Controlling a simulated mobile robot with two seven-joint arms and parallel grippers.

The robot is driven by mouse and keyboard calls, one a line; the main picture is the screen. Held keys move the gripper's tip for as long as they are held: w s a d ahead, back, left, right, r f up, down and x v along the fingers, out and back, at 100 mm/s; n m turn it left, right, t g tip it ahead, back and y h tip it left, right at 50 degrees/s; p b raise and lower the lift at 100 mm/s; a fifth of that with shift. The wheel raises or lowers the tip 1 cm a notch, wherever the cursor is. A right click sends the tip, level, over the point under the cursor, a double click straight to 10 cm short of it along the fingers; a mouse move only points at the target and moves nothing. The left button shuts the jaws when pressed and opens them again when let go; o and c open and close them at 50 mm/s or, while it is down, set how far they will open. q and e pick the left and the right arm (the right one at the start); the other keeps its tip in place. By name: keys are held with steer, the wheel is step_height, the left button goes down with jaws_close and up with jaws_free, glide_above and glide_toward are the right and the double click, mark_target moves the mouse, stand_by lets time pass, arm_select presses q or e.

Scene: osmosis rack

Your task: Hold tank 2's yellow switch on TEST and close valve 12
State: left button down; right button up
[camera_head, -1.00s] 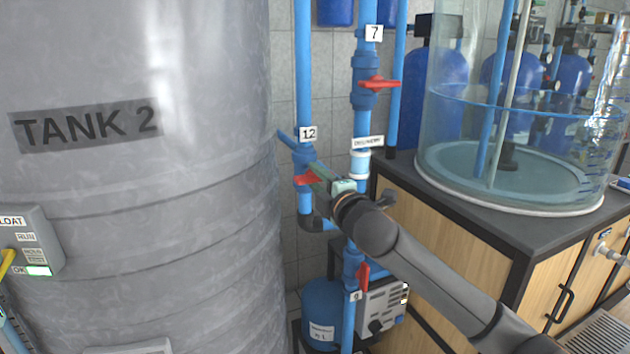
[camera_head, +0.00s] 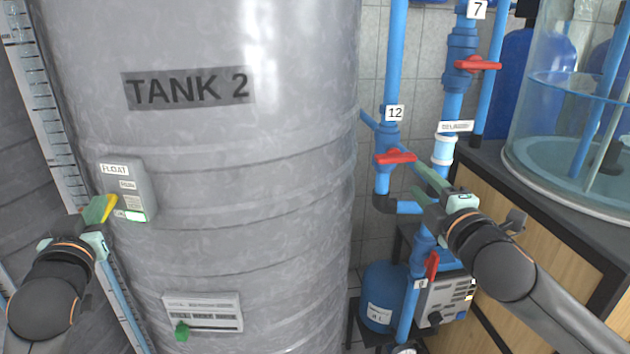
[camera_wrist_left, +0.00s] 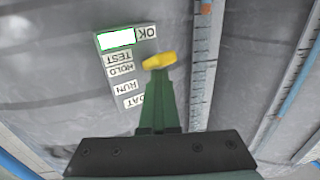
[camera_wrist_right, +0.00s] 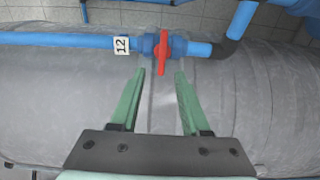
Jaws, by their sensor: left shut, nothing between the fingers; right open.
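The grey FLOAT box (camera_head: 128,189) sits on the left of tank 2 (camera_head: 270,215). Its yellow switch (camera_head: 105,207) also shows in the left wrist view (camera_wrist_left: 160,61), level with about the TEST label (camera_wrist_left: 118,57). My left gripper (camera_head: 96,224) is shut and empty, its tips against or just at the switch; contact is hard to tell. Valve 12's red handle (camera_head: 395,157) lies crosswise to its blue pipe, also in the right wrist view (camera_wrist_right: 162,53). My right gripper (camera_head: 422,180) is open and empty, just short of the handle, with its fingertips (camera_wrist_right: 161,73) apart on either side.
Valve 7's red handle (camera_head: 478,64) is on the pipe to the right. Another red-handled valve (camera_head: 432,265) is below my right gripper. A wooden cabinet (camera_head: 560,240) stands at the right.

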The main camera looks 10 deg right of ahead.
arm_select(q)
steer(key=shift+f, duration=0.5)
arm_select(e)
steer(key=shift+s, duration=1.25)
arm_select(q)
steer(key=r+p, duration=0.2)
steer(key=shift+w+r+p, duration=0.2)
steer(key=shift+r+p, duration=0.2)
step_height(320, 180, up, 4)
steer(key=p, duration=0.3)
steer(key=shift+f, duration=0.2)
step_height(320, 180, up, 3)
steer(key=shift+s+f+p, duration=0.1)
steer(key=shift+f+p, duration=0.05)
steer(key=shift+p, duration=0.45)
arm_select(e)
step_height(320, 180, up, 7)
steer(key=shift+w, duration=0.15)
arm_select(q)
steer(key=shift+s, duration=0.1)
arm_select(e)
steer(key=shift+f, duration=0.1)
arm_select(q)
steer(key=s+a, duration=0.1)
steer(key=s, duration=0.7)
steer(key=shift+s+a, duration=0.3)
steer(key=shift+s, duration=0.05)
